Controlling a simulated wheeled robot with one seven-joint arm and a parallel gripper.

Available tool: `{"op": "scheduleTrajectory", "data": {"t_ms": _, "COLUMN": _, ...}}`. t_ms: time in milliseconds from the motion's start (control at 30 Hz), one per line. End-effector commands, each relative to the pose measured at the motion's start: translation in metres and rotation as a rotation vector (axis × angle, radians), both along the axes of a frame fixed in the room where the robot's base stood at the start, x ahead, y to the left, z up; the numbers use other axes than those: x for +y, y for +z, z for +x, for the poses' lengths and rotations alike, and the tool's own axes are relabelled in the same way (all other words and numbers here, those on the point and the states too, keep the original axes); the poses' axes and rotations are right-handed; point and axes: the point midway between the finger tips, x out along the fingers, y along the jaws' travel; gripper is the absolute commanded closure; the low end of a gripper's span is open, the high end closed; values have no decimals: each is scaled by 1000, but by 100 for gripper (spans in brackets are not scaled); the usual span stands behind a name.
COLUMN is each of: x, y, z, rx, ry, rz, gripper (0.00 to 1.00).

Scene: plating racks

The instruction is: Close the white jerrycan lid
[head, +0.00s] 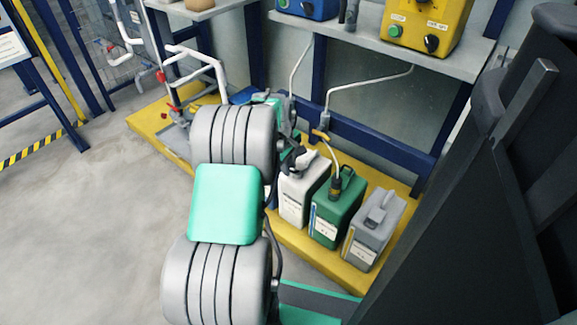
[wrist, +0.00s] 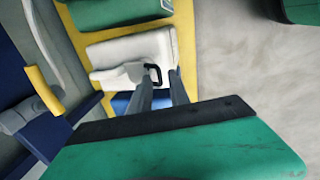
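The white jerrycan (head: 292,203) stands on the yellow platform at the left of a row of cans. In the wrist view it (wrist: 118,52) lies just beyond my fingertips. My gripper (head: 298,158) is over its top in the head view and hides part of it. In the wrist view my gripper's (wrist: 162,74) two grey fingers are apart, with a gap between the tips. A small black loop (wrist: 153,69) shows at the left fingertip, against the can's white top. I cannot make out the lid clearly or whether a finger touches it.
A green jerrycan (head: 328,221) with a hose in its top stands close to the right. A grey jerrycan (head: 365,244) stands beyond it. The yellow platform (head: 318,262) has a front edge. A shelf (head: 440,63) with control boxes is above. White pipework (head: 205,58) is at left.

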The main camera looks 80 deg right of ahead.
Motion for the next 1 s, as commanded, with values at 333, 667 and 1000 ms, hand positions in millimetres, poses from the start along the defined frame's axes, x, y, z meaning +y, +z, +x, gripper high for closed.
{"op": "scheduleTrajectory", "data": {"t_ms": 333, "x": 0, "y": 0, "z": 0, "rx": 0, "ry": 0, "rz": 0, "gripper": 100}}
{"op": "scheduleTrajectory", "data": {"t_ms": 667, "x": 0, "y": 0, "z": 0, "rx": 0, "ry": 0, "rz": 0, "gripper": 100}}
{"op": "scheduleTrajectory", "data": {"t_ms": 1000, "x": 0, "y": 0, "z": 0, "rx": 0, "ry": 0, "rz": 0, "gripper": 100}}
